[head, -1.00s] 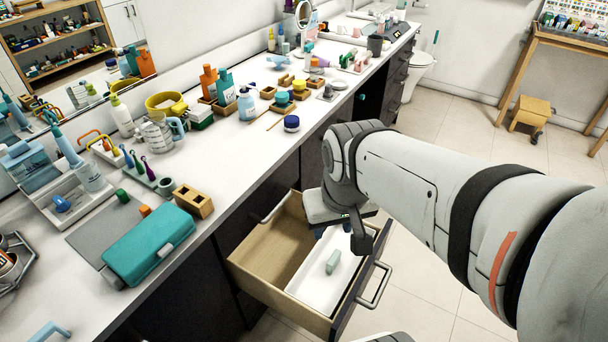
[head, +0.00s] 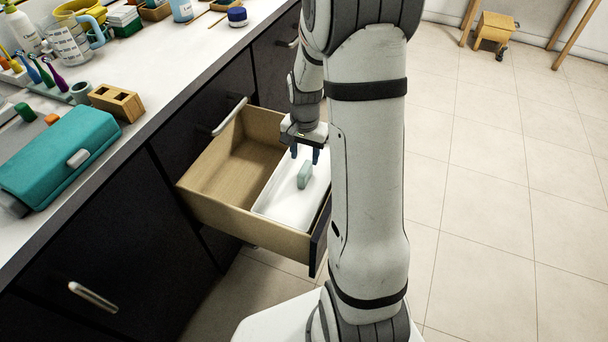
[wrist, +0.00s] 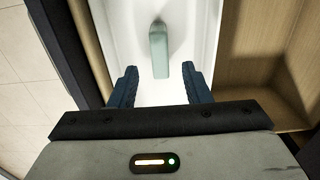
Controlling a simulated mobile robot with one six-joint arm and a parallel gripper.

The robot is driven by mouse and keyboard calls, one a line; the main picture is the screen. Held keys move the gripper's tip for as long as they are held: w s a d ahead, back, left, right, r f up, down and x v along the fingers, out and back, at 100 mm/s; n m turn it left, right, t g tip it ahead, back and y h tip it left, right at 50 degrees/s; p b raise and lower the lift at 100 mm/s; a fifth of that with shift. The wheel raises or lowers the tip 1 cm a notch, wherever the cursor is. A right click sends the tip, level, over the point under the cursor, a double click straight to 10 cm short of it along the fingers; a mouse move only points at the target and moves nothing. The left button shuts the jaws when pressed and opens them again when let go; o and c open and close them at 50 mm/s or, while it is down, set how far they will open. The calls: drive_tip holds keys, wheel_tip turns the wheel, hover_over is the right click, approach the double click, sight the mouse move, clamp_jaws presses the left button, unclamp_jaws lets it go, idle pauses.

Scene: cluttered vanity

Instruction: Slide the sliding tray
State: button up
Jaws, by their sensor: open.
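The white sliding tray (head: 285,207) sits inside an open wooden drawer (head: 213,203), on the side toward the drawer front. It also shows in the wrist view (wrist: 191,50). Whether the fingers touch the tray cannot be told. My arm hides part of the drawer front.
The drawer's inner half beside the tray is bare. The dark cabinet (head: 120,240) and white countertop (head: 150,95) are on the left, with a teal case (head: 60,155) and a wooden holder (head: 117,102) near the edge. Tiled floor (head: 480,200) is open on the right.

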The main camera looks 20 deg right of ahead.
sight(305, 168)
wheel_tip(305, 168, down, 8)
drive_tip(key=shift+d+f+b, duration=0.1)
drive_tip(key=shift+f+b, duration=0.15)
drive_tip(key=shift+b, duration=0.85)
clamp_jaws()
